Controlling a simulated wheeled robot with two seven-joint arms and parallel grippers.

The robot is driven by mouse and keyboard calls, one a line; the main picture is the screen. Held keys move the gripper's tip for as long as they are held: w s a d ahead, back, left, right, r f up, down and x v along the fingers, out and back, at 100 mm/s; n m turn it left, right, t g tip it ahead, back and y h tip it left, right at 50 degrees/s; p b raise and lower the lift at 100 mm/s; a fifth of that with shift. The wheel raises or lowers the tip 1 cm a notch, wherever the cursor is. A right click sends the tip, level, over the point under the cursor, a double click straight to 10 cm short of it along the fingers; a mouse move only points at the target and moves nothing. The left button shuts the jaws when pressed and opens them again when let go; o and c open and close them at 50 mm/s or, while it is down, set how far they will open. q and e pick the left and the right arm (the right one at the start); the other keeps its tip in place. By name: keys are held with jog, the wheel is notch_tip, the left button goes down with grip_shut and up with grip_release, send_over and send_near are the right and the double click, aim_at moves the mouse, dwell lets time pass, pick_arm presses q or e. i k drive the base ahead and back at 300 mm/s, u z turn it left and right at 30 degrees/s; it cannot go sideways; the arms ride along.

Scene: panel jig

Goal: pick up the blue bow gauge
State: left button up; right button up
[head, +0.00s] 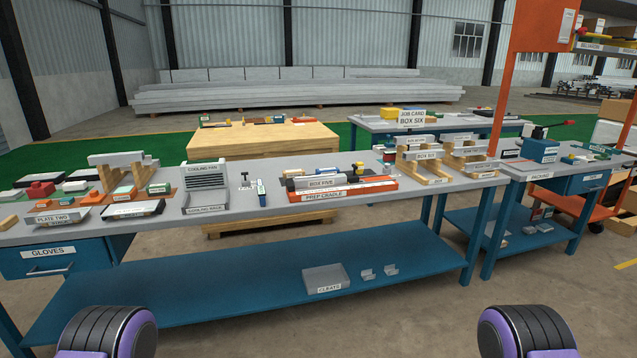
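I cannot pick out the blue bow gauge with certainty. A small blue-and-white item (261,188) stands on the long grey bench, right of the cooling fan rack, but it is too small to identify. A dark and white small item (244,182) is just left of it. Neither gripper shows; only purple and black rounded parts of my arms appear at the bottom left and bottom right corners.
The long grey bench (227,206) carries the cooling fan rack (205,190), the prep cradle (338,193), wooden box stands (425,170) and several trays at the left. Its blue lower shelf (220,287) holds a cleats bin (326,279). A wooden table (258,142) stands behind.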

aim_at(261, 192)
jog(key=u, duration=0.4)
jog(key=i, duration=2.55)
jog(key=z, duration=0.4)
